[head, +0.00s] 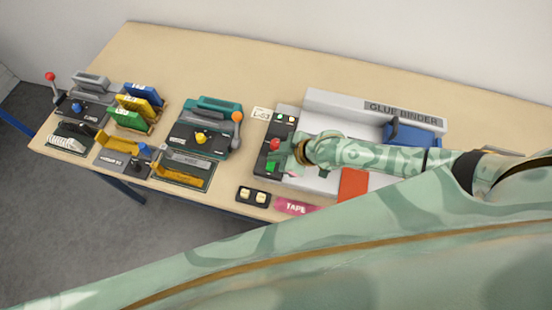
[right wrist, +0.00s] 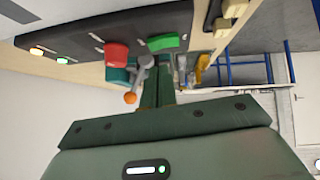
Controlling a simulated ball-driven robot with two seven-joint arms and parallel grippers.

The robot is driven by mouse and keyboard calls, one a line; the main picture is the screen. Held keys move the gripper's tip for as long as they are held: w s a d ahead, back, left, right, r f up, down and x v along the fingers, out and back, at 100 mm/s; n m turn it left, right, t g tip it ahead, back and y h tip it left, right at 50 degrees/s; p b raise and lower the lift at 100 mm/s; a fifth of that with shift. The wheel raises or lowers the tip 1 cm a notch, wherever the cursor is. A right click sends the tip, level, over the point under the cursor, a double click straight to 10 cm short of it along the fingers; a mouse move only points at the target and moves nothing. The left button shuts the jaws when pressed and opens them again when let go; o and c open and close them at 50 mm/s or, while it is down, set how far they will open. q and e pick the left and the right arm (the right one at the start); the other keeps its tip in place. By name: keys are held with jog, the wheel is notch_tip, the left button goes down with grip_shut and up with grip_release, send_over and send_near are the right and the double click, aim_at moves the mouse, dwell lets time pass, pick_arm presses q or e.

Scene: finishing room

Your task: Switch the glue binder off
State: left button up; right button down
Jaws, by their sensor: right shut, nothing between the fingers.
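The glue binder (head: 318,100) is a large pale machine with a name plate, a blue clamp (head: 412,134) and a dark control panel (head: 262,158) on its left side. The panel carries a red button (head: 275,145), a green button (head: 271,167) and two small lit lamps at its far end. The right wrist view shows the red button (right wrist: 117,54), green button (right wrist: 163,42) and lamps (right wrist: 48,55). My right gripper (head: 289,158) is shut and empty, just right of the two buttons; I cannot tell whether it touches either. My left gripper is out of view.
A teal machine (head: 213,105) with an orange-knobbed lever stands left of the binder. Several smaller devices fill the table's left end. A two-button black box (head: 253,195) and a pink TAPE item (head: 293,206) lie at the front edge. The table's back strip is clear.

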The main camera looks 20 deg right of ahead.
jog(key=shift+w+f, duration=0.1)
jog(key=shift+f, duration=0.9)
jog(key=shift+d, duration=0.1)
jog(key=shift+f+b, duration=0.3)
jog(key=shift+b, duration=0.2)
jog(key=shift+s+a+r+p, duration=0.1)
jog(key=shift+s+a+p, duration=0.35)
jog(key=shift+s+p, duration=0.35)
jog(key=shift+w+r, duration=0.1)
